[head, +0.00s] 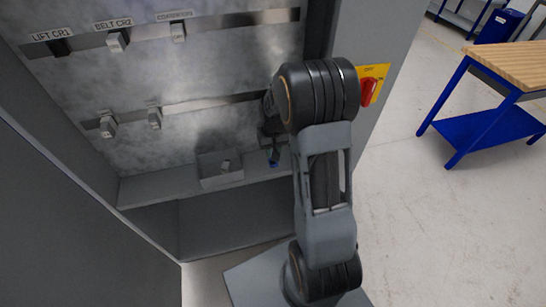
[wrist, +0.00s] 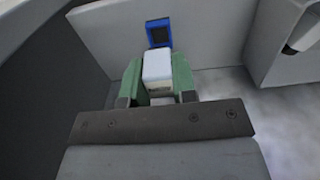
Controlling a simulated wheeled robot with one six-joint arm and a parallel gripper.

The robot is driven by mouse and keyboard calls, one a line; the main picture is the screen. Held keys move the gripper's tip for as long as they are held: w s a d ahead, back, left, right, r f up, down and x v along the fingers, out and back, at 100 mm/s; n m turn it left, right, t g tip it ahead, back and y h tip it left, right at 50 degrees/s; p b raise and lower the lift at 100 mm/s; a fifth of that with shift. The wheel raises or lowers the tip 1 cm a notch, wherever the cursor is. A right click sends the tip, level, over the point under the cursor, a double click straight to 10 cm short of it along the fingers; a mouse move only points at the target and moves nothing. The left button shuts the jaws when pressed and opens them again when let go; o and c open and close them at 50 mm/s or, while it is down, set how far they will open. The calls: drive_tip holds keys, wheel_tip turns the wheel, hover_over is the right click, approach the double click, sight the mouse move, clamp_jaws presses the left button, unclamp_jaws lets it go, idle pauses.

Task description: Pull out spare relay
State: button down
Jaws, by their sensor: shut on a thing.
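My gripper (wrist: 157,64) has green fingers shut on a pale, boxy relay (wrist: 157,71); one finger lies on each side of it. Just beyond the relay in the wrist view is a blue frame with a dark middle (wrist: 158,22), against a grey wall. I cannot tell whether the relay still touches it. In the head view my gripper (head: 271,142) is low in the cabinet at its right side, partly hidden by my arm. A bit of blue (head: 273,159) shows just below it. The relay itself cannot be made out there.
A grey box (head: 221,169) with a pale part in it stands left of my gripper. Labelled rails (head: 205,28) carry several relays; the position marked LIFT CR1 (head: 58,47) looks dark. A red switch (head: 369,91) is on the cabinet's right edge. A blue-legged bench stands far right.

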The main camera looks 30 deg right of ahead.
drive_tip(key=shift+r+p, duration=0.65)
drive_tip(key=shift+r, duration=0.35)
